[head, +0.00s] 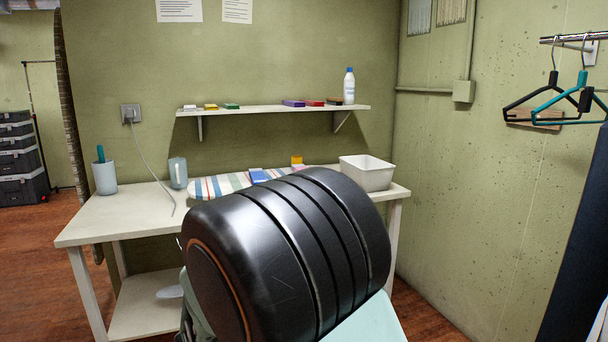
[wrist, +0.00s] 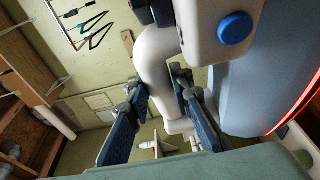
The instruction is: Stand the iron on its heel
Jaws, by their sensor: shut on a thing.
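The iron (wrist: 158,55) is white with a round blue dial. In the wrist view its curved handle passes between the two dark blue finger pads of my gripper (wrist: 161,92), which is shut on it. I cannot tell the iron's exact tilt, and its sole is not clearly visible. In the head view the iron and my gripper are hidden behind my large black arm joint. The white work table (head: 122,209) carries a striped ironing board (head: 207,187); my arm covers much of the table's right half.
On the table stand a white cup (head: 105,178), a grey-blue mug (head: 178,173) and a white bin (head: 367,173). A cord (head: 150,163) hangs from the wall socket. A shelf (head: 270,109) holds small boxes and a bottle (head: 349,86). Hangers (head: 556,100) hang right.

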